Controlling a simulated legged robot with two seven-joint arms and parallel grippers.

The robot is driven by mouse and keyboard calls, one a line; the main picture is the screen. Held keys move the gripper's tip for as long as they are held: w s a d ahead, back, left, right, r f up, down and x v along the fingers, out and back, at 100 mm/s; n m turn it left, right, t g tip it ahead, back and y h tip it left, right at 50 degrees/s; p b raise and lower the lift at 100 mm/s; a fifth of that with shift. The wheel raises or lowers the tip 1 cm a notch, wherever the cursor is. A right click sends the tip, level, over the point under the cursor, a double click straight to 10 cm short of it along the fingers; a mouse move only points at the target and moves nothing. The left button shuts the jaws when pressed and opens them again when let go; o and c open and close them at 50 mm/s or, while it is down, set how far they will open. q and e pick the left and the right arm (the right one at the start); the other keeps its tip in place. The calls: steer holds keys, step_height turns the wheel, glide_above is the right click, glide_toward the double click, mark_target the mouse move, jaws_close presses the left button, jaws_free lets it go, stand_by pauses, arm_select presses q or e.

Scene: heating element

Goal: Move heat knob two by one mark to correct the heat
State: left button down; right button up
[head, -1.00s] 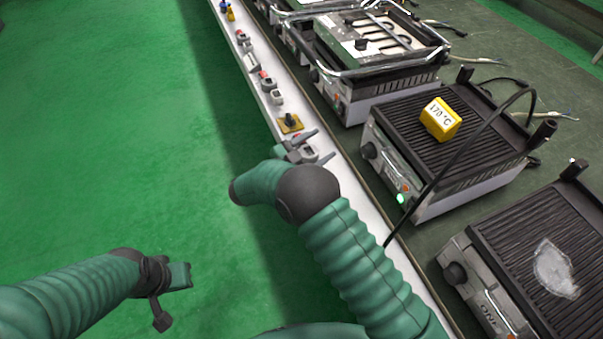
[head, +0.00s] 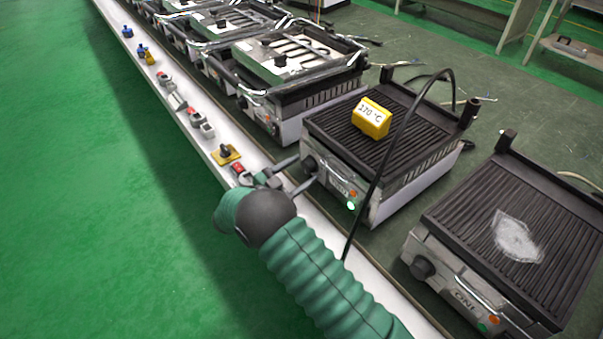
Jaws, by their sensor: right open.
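A grill (head: 405,140) with a ribbed black top carries a yellow block (head: 371,118) that reads 170 °C. The dark round heat knob (head: 310,164) is on the left of this grill's front panel, with a lit green light (head: 351,206) lower right. No number "two" is legible on it. My right gripper (head: 307,170) is open, with its two fingers pointing at the knob, one on each side. Its fingertips are at or just short of the knob; I cannot tell whether they touch. The knob's mark is too small to read. My left gripper is out of view.
Another grill (head: 525,225) with a pale patch and its own knob (head: 423,267) stands at the right. More appliances (head: 285,62) line the bench at the back. A white ledge (head: 205,140) holds small switches. A black cable crosses before the marked grill.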

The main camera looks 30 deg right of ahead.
steer(key=shift+d, duration=0.4)
steer(key=shift+a, duration=0.1)
steer(key=shift+c, duration=0.3)
